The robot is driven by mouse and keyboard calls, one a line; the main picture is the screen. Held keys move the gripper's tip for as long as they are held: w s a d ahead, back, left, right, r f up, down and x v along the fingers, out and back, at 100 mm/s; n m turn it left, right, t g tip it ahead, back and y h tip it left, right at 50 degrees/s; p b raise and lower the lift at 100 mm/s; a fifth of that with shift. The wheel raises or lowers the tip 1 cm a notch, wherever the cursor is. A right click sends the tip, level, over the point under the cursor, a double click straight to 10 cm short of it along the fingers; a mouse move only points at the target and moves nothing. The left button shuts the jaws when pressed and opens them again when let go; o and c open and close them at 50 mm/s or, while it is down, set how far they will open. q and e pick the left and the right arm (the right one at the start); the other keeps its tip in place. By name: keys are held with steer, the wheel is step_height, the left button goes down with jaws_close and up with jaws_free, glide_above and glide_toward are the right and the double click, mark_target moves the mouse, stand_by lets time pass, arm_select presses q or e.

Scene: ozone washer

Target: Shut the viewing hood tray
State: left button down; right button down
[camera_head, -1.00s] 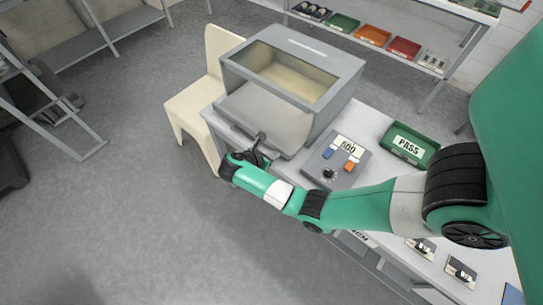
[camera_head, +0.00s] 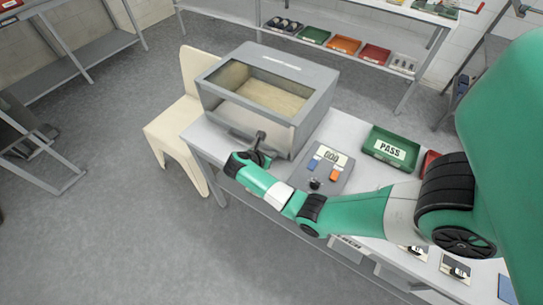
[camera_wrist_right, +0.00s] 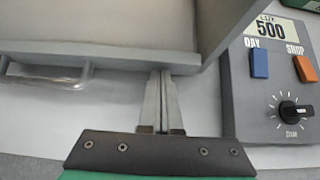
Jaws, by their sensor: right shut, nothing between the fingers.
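The viewing hood (camera_head: 315,112) is a grey box with a window in its top, standing at the left end of the table. Its tray (camera_head: 240,118) is at the hood's near side, and its front edge sits close to the hood. The right wrist view shows the tray's grey front rail (camera_wrist_right: 110,58) with a metal handle (camera_wrist_right: 50,78) at left. My right gripper (camera_head: 262,152) is shut and empty at the tray's front right part. Its fingertips (camera_wrist_right: 161,76) reach the rail right of the handle; contact is unclear. My left gripper is not in view.
A control box (camera_head: 325,168) with a display, blue and orange switches and a knob is right of the hood. A green PASS tray (camera_head: 392,149) lies further right. A cream chair (camera_head: 180,115) stands left of the table. Open floor is in front.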

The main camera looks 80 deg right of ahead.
steer(key=shift+w+a, duration=0.1)
steer(key=shift+a, duration=0.2)
steer(key=a, duration=0.1)
steer(key=w+a, duration=0.1)
steer(key=a, duration=0.1)
steer(key=shift+w+a+r, duration=0.3)
steer(key=p+v, duration=0.2)
steer(key=v, duration=0.7)
